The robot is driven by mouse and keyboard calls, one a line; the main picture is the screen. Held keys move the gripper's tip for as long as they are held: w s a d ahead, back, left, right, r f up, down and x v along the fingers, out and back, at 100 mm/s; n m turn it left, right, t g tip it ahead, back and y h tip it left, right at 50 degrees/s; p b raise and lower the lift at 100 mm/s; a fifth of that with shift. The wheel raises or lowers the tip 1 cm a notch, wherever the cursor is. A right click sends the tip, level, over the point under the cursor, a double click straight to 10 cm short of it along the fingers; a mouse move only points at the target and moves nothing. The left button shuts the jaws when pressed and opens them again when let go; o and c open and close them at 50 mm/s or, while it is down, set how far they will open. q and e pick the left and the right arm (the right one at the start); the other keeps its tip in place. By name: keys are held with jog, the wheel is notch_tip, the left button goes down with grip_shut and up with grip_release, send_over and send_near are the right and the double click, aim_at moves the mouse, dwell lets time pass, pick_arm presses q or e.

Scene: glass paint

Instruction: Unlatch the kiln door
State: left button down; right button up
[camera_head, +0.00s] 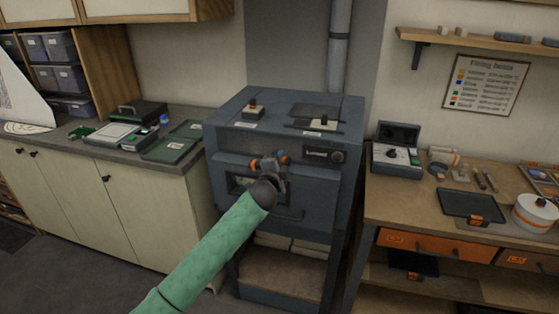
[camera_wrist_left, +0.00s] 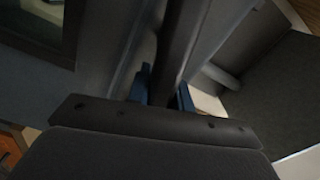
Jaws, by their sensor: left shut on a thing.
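The kiln (camera_head: 222,137) is a blue-grey metal box on a stand in the middle of the head view. Its door (camera_head: 305,192) has a small window (camera_head: 240,184) and a dark bar handle (camera_head: 288,215) low down; it looks closed. My left gripper (camera_head: 268,163) is at the upper part of the door, in front of it. In the left wrist view, its blue fingertips (camera_wrist_left: 163,88) are shut on a dark bar (camera_wrist_left: 178,45), which I take for the latch lever. In the head view my gripper hides the latch. My right gripper is not in view.
A left counter (camera_head: 160,167) holds trays and boxes. A right workbench (camera_head: 400,198) carries an open case (camera_head: 397,160), a dark tray (camera_head: 470,205) and a white tub (camera_head: 535,213). Small items sit on top of the kiln. A flue pipe (camera_head: 339,45) rises behind it.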

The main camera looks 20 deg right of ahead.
pick_arm(q)
jog(key=shift+f+m, duration=0.15)
jog(key=shift+m, duration=0.25)
jog(key=shift+f+m, duration=0.25)
jog(key=shift+m, duration=0.35)
jog(key=shift+d+f+m, duration=0.1)
jog(key=shift+f+m, duration=0.05)
jog(key=shift+m, duration=0.45)
jog(key=c, duration=1.3)
grip_release()
jog(key=shift+o, duration=0.3)
jog(key=shift+s+f, duration=0.1)
jog(key=shift+s, duration=0.1)
jog(key=shift+s+a+b, duration=0.3)
jog(key=shift+b, duration=0.1)
jog(key=b+v, duration=0.2)
jog(key=v, duration=0.4)
jog(key=shift+s+a, duration=0.25)
jog(key=shift+s, duration=0.05)
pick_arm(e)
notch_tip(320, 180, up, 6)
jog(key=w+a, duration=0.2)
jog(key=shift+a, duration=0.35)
